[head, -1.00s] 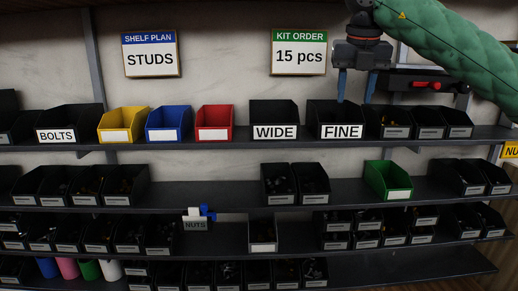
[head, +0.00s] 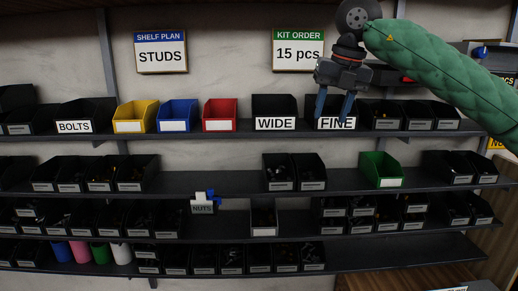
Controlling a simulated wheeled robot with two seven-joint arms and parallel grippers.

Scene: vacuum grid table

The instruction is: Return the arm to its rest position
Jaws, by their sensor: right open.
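My right gripper (head: 335,108) hangs from the green-sleeved right arm (head: 440,62) at the upper right of the head view. Its two blue fingers point down, spread apart, with nothing between them. The fingers show in front of the black bin labelled FINE (head: 337,125) on the top shelf, overlapping it in the picture. I cannot tell whether they touch it. My left gripper is not in view.
The top shelf (head: 230,137) also holds bins labelled BOLTS (head: 74,127) and WIDE (head: 275,124), plus yellow (head: 135,116), blue (head: 178,116) and red (head: 220,115) bins. A green bin (head: 381,170) stands one shelf lower. Signs hang on the wall above.

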